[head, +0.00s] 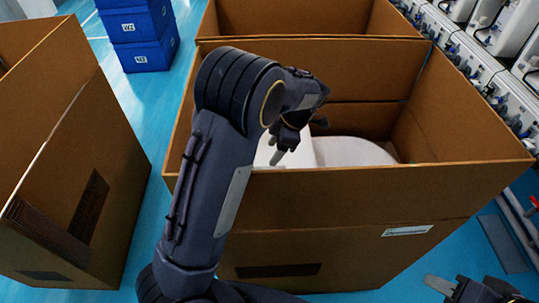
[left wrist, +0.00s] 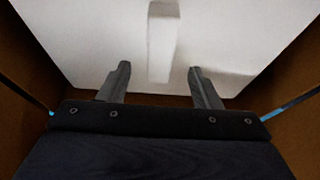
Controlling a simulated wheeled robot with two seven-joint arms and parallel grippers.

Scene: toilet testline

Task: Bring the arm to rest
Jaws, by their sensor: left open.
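My left arm reaches up from the bottom of the head view and over the front wall of the open cardboard box (head: 350,205). My left gripper (head: 284,148) points down inside this box, above or near a white object (head: 345,152), partly hidden by my arm and the box wall. In the left wrist view the two fingers of the gripper (left wrist: 155,82) stand apart with nothing between them but a view of the white object (left wrist: 225,35) and its raised white bar (left wrist: 163,40). My right gripper (head: 455,288) shows only partly at the lower right corner.
Another open cardboard box (head: 75,170) stands at the left, and one more (head: 310,15) is behind the middle box. Blue crates (head: 145,55) are stacked at the back left. A machine line with white units (head: 465,55) runs along the right. Bare blue floor (head: 120,95) lies between the boxes.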

